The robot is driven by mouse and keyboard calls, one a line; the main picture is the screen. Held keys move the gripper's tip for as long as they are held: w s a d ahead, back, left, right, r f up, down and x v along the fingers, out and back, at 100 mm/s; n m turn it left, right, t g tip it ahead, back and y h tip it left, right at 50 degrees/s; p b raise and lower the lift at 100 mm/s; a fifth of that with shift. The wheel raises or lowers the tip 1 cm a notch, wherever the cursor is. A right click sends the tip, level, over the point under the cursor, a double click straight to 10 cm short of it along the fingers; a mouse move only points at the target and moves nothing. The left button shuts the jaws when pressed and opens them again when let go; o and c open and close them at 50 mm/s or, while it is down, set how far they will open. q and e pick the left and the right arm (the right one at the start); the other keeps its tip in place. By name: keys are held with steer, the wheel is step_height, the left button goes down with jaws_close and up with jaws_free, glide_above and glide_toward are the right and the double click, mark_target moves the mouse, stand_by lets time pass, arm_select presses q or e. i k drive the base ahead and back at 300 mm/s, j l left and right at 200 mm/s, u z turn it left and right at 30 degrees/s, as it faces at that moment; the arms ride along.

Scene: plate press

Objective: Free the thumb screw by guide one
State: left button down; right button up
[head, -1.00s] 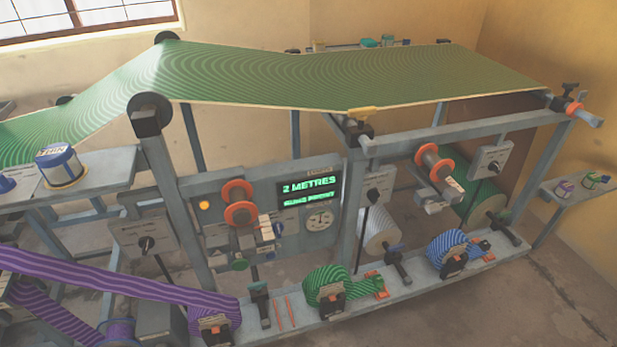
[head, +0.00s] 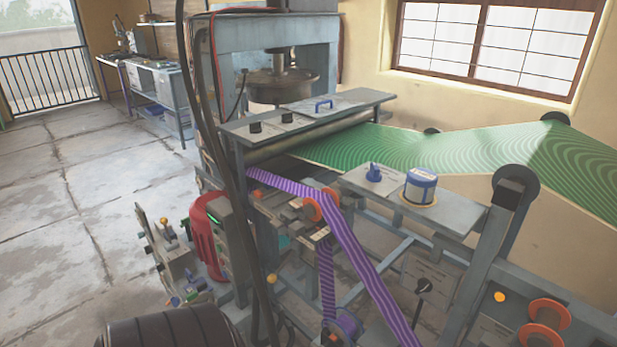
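I cannot pick out a thumb screw for certain. A purple striped web (head: 352,235) runs from the press over a roller with orange flanges (head: 314,209). Small blocks and fittings sit beside that roller, too small to tell apart, and no label names guide one. A lower length of the purple web goes down to a purple spool (head: 343,328) at the bottom edge. Neither of my grippers is in view.
The grey press (head: 262,45) stands behind, with a green patterned sheet (head: 400,148) running right from it. A red motor (head: 208,235) stands lower left. The floor at left is open.

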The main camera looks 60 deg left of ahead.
mark_target(278, 224)
steer(key=u, duration=1.75)
